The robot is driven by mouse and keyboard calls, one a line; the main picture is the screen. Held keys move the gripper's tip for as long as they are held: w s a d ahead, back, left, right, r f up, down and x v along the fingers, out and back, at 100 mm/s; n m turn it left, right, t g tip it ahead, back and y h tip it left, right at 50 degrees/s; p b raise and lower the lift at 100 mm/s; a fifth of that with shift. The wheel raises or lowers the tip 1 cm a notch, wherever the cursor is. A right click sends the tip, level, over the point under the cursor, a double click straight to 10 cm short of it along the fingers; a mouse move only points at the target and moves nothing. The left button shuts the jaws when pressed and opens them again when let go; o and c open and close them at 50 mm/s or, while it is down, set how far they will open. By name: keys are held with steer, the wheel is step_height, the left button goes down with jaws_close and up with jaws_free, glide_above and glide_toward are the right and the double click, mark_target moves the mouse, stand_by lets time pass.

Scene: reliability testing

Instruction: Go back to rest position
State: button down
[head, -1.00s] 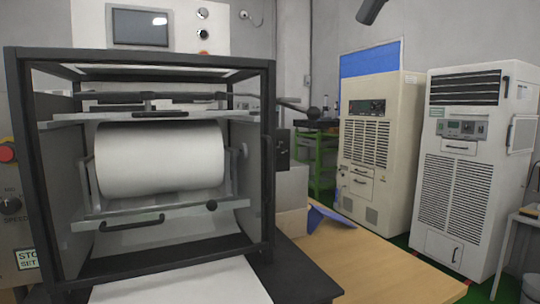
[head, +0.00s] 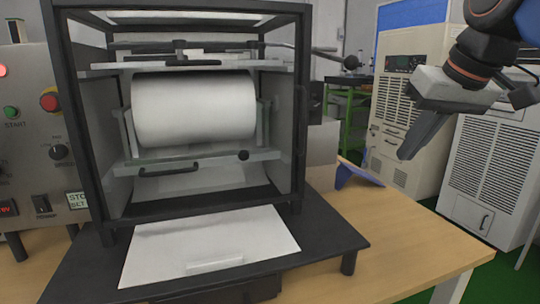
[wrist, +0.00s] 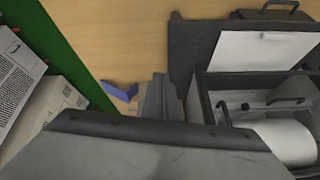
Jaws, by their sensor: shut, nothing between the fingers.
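My gripper (head: 408,152) hangs at the upper right of the head view, in front of the cabinets and well to the right of the machine. Its fingers are together, point down and to the left, and hold nothing. In the wrist view the closed fingers (wrist: 160,98) show in the middle over the wooden table. The test machine (head: 300,130) has an open black frame with a white roll (head: 195,110) inside. A white sheet (head: 210,245) lies on the black base plate in front of it.
A control panel (head: 35,150) with buttons stands at the left. The wooden table (head: 390,240) is clear at the right, apart from a blue object (head: 355,173) near its far edge. A beige cabinet (head: 405,110) and a white cabinet (head: 490,170) stand behind.

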steer(key=s+d+f, duration=0.1)
steer(key=s+f, duration=0.2)
steer(key=f, duration=0.8)
steer(key=s+d+f+m+h, duration=0.1)
steer(key=s+f, duration=0.2)
steer(key=f, duration=0.8)
steer(key=s+d+f, duration=0.1)
steer(key=s+f, duration=0.2)
steer(key=f, duration=0.8)
steer(key=shift+s+g+h, duration=0.3)
steer(key=shift+s+g, duration=0.1)
